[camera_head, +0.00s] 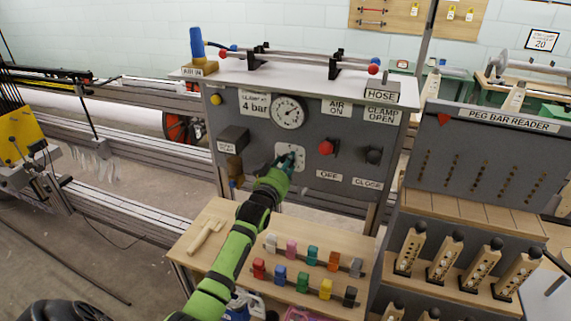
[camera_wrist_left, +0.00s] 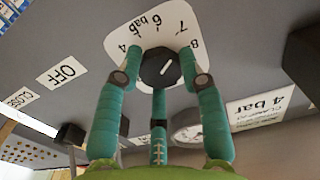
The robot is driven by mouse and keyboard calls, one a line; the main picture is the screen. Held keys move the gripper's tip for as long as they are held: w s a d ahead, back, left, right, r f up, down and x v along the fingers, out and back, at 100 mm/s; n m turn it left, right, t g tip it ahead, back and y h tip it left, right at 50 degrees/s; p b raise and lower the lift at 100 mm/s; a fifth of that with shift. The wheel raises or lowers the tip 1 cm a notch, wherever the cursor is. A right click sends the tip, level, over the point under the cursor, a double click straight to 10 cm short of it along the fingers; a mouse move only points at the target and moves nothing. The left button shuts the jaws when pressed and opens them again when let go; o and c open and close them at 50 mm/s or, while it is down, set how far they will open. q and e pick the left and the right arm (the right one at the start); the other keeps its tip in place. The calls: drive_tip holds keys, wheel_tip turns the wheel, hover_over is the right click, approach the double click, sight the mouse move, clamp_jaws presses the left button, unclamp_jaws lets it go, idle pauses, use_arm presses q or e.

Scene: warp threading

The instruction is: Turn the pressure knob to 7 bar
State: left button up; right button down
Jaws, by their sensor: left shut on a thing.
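The pressure knob (camera_wrist_left: 160,68) is dark and round with a short white line, set in a white dial plate (camera_wrist_left: 181,34) marked with numbers, among them 4, 6, 7 and 8. In the left wrist view the line slants between lower left and upper right; which end is the pointer I cannot tell. My left gripper (camera_wrist_left: 160,80) has its green fingers around the knob and is shut on it. In the head view the gripper (camera_head: 287,162) covers the knob on the grey panel, and part of the plate (camera_head: 281,149) shows. My right gripper is in neither view.
Above the dial are a round gauge (camera_head: 288,112) and a "4 bar" sign (camera_head: 256,104). A red knob (camera_head: 327,147) and a black knob (camera_head: 374,155) sit to the right.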

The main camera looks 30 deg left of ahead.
use_arm(q)
drive_tip(key=o, duration=1.1)
drive_tip(key=shift+f, duration=0.1)
drive_tip(key=shift+o, duration=0.2)
drive_tip(key=v, duration=1.2)
drive_tip(key=shift+f, duration=0.1)
